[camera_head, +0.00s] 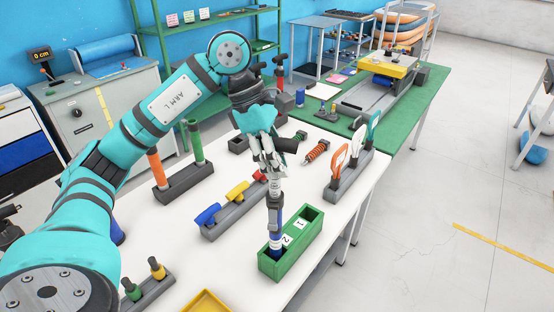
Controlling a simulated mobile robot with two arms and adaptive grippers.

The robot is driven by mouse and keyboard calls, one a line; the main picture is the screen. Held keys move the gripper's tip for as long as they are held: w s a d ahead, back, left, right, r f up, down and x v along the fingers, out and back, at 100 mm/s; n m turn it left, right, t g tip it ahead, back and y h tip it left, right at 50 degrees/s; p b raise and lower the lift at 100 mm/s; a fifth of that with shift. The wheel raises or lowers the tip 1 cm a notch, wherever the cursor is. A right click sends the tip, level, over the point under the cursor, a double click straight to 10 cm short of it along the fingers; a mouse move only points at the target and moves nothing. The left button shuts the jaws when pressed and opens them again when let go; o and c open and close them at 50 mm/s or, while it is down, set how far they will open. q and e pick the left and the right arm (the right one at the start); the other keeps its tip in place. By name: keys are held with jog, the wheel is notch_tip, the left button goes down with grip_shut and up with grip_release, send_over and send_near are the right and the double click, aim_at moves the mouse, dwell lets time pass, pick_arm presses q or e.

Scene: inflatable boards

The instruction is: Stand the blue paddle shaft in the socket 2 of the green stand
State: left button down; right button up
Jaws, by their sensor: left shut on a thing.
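The blue paddle shaft (276,228) is upright, with a grey and black upper part and a blue lower part. My left gripper (270,168) is shut on its upper end, coming from above. The green stand (284,267) is a block with sockets near the table's front right edge, with white labels 1 and 2. The shaft's blue lower part is at the near socket, beside label 2. Its tip is hidden by the stand's wall, so I cannot tell how deep it sits. My right gripper is not in view.
A grey holder with blue, yellow and red handles (236,193) stands left of the stand. A rack with orange, white and teal pieces (347,174) stands behind right. A yellow tray (205,302) lies in front. White tabletop (160,222) is bare between them.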

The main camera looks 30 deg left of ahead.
pick_arm(q)
jog(key=shift+f+b, duration=0.65)
jog(key=shift+f, duration=0.15)
jog(key=c, duration=1.1)
grip_release()
jog(key=shift+r, duration=0.1)
jog(key=v, duration=1.2)
jog(key=shift+s, duration=0.1)
